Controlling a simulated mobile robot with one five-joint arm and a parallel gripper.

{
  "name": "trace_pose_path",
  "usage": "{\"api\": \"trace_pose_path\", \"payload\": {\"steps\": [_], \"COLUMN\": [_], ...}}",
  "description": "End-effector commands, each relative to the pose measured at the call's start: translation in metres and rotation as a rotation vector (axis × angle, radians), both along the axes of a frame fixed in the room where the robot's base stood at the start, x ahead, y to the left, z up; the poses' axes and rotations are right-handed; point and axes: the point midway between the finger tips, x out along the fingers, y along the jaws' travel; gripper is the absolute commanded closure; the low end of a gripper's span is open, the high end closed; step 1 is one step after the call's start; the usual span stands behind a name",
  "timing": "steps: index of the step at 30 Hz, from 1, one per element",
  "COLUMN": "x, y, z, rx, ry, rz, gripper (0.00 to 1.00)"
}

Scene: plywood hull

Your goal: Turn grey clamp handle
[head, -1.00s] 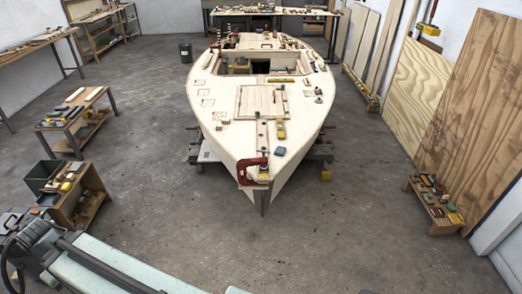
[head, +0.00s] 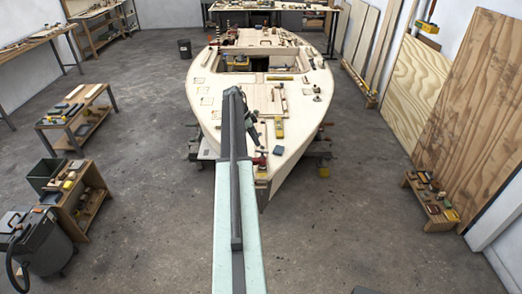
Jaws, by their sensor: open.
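The red clamp (head: 261,163) sits at the bow tip of the pale plywood hull. The grey clamp handle cannot be made out clearly behind the arm. My gripper (head: 255,140) shows as a small dark shape hanging from the arm's far end, over the foredeck just beyond the clamp. It is open, and nothing is seen in it. Its fingertips are too small to tell exactly how far they are from the clamp.
The hull (head: 303,126) rests on dark supports. A yellow tool (head: 279,128) and a small dark block (head: 279,150) lie on the foredeck near my gripper. Low benches (head: 72,120) stand at left, and a small stand (head: 432,205) at right.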

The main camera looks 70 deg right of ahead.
Motion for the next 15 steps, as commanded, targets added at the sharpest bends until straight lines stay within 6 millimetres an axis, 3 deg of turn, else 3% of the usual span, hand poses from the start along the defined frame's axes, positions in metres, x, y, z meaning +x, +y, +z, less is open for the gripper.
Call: {"api": "trace_pose_path", "payload": {"steps": [7,15], "x": [-0.003,-0.018], "y": [-0.001,-0.009], "z": [-0.015,-0.061], "rx": [0.0,0.001], "ry": [-0.001,-0.001], "rz": [0.002,0.002], "gripper": [0.58,0.58]}}
